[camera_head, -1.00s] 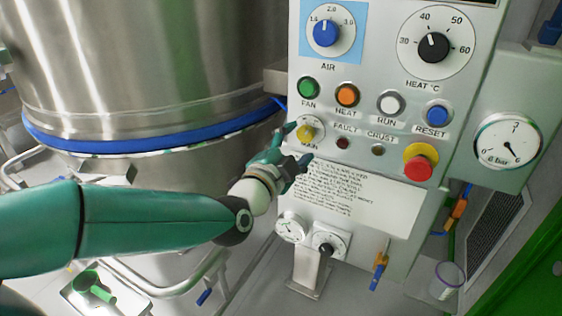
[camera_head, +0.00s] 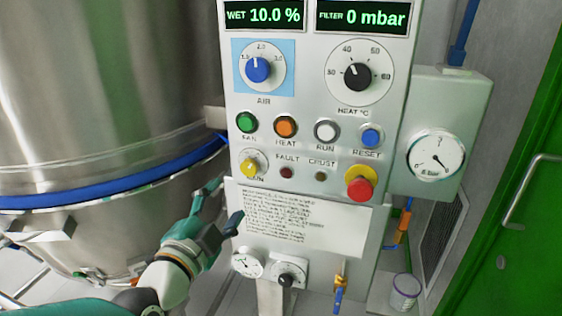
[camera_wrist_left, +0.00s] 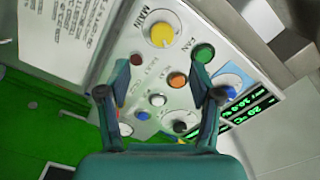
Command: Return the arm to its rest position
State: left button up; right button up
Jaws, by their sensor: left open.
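My left gripper (camera_head: 218,215) is open and empty in the head view, below and left of the yellow MAIN knob (camera_head: 252,165) on the white control panel (camera_head: 300,140). Its arm comes in from the bottom left. In the left wrist view the open fingers of the left gripper (camera_wrist_left: 163,90) show in front of the panel, with nothing between them touching. The yellow MAIN knob (camera_wrist_left: 163,36) shows beyond the fingertips there, apart from them. The green FAN button (camera_wrist_left: 203,53) is beside it. My right gripper is in neither view.
A large steel vessel (camera_head: 100,80) with a blue band stands left of the panel. A pressure gauge (camera_head: 436,154) is on the right. A red emergency button (camera_head: 360,185) sticks out of the panel. A green door (camera_head: 515,190) is at far right.

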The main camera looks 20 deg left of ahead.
pick_arm(q)
jog(key=d+f+g+p, duration=0.1)
jog(key=f+g+p, duration=0.15)
jog(key=f, duration=0.75)
jog(key=d+f+g+h+p, duration=0.1)
jog(key=f+g, duration=0.3)
jog(key=f, duration=0.5)
jog(key=d+f+g+p, duration=0.2)
jog(key=f+g, duration=0.1)
jog(key=f, duration=0.7)
jog(key=s+d+f+n+g+h, duration=0.1)
jog(key=s+d+f+n+g, duration=0.1)
jog(key=s+f+n, duration=0.2)
jog(key=s+d+f+n+g+h, duration=0.1)
jog(key=s+d+f+n+g, duration=0.1)
jog(key=s+f+n, duration=0.3)
jog(key=s+d+f+n+g+h+p, duration=0.1)
jog(key=s+d+f+n+g, duration=0.2)
jog(key=s+f, duration=0.3)
jog(key=shift+s+f+n+g, duration=0.25)
jog(key=shift+s+n+g, duration=0.2)
jog(key=shift+s+n, duration=0.55)
